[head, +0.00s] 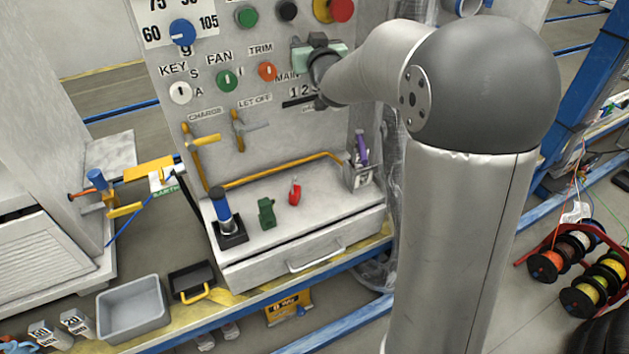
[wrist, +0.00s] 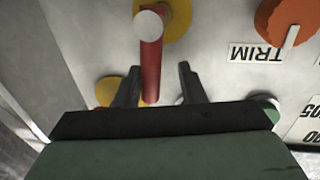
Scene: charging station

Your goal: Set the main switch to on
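My gripper (wrist: 160,82) is open, with its two dark fingers on either side of a red lever (wrist: 151,65). The lever has a white round end and lies over a yellow disc (wrist: 180,18). The left finger is close to the lever, and a gap shows on the right. I take this lever for the main switch, as it is beside the TRIM label. In the head view my gripper (head: 318,58) is at the panel by the MAIN label (head: 286,77). The switch is hidden there behind my gripper and arm, so its setting cannot be read.
An orange TRIM knob (head: 267,72), a green FAN knob (head: 227,79) and a white KEY switch (head: 180,93) are left of my gripper. A red button (head: 341,10) is just above.

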